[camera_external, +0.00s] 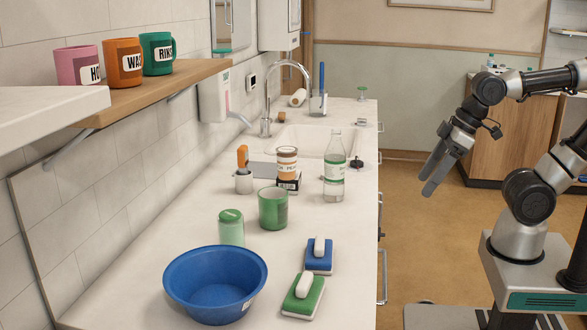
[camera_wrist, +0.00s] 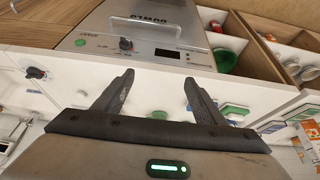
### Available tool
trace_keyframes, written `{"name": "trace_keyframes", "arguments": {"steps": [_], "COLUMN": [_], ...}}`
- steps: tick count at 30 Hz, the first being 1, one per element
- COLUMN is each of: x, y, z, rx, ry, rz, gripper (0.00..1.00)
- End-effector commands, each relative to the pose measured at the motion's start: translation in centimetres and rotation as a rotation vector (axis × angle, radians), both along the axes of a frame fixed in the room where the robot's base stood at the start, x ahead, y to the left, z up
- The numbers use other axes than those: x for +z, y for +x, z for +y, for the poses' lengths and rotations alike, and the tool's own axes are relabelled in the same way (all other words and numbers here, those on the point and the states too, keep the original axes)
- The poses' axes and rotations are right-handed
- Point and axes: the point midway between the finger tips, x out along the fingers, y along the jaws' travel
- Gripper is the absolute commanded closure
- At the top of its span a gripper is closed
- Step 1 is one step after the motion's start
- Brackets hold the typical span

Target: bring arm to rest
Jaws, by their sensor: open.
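My gripper (camera_external: 431,181) hangs over the open floor to the right of the counter in the external view, pointing down and to the left. It is apart from the counter and touches nothing that I can see. In the wrist view my gripper (camera_wrist: 159,78) has its two dark fingers spread apart with nothing between them. My arm is bent, with its elbow raised at the right edge of the external view.
The counter (camera_external: 130,262) holds a blue bowl (camera_external: 185,290), a green mug (camera_external: 273,208), a clear bottle (camera_external: 334,172) and two sponges. Three mugs stand on a wall shelf (camera_external: 160,90). A grey appliance (camera_wrist: 150,30) lies beyond my fingers in the wrist view. The floor (camera_external: 420,255) is clear.

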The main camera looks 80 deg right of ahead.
Motion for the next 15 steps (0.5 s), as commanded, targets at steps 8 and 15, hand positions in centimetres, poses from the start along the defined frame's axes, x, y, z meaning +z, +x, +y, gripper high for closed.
{"name": "trace_keyframes", "arguments": {"steps": [8,15], "x": [12.4,20.1], "y": [-0.4,-0.3], "z": [0.0,0.0], "rx": [-0.001,0.000], "ry": [0.003,0.003], "rz": [-0.030,-0.029], "gripper": [0.35,0.35]}}
